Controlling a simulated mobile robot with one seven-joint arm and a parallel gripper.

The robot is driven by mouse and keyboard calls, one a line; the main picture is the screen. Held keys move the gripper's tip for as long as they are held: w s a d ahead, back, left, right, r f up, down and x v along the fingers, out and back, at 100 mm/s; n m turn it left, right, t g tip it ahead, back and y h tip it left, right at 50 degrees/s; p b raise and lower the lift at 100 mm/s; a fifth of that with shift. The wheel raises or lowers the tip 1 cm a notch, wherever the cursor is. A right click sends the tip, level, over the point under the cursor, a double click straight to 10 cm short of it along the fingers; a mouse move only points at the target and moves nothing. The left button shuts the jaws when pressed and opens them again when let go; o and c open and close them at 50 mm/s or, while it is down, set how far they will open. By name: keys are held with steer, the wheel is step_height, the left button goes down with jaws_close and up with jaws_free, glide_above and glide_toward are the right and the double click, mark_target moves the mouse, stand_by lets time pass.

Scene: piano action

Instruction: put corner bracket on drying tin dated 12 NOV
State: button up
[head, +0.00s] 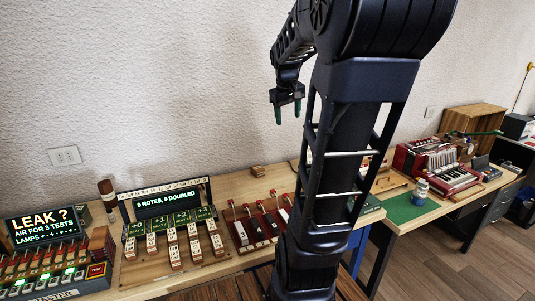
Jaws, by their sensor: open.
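My gripper (286,107) hangs from my folded arm in front of the white wall, above the wooden workbench. Its two green-tipped fingers point down and stand apart, with nothing between them. I cannot make out a corner bracket in this view. I cannot make out a drying tin or any 12 NOV date either; labels here are too small to read, and my arm hides part of the bench behind it.
The bench holds a leak tester (48,243), a note display (168,201) with several wooden keys, and a red-topped rack (257,222). To the right are a jar (420,191) on a green mat (397,208), a red accordion (440,170) and a wooden box (472,118).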

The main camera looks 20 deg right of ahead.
steer(key=s+a+f+t+y, duration=0.1)
steer(key=s+a+f, duration=0.2)
steer(key=s+a, duration=0.4)
steer(key=s+a+f+m+t+y, duration=0.1)
steer(key=s+a+f, duration=0.1)
steer(key=s+a, duration=0.4)
steer(key=shift+s+a+f, duration=0.4)
steer(key=shift+s, duration=0.35)
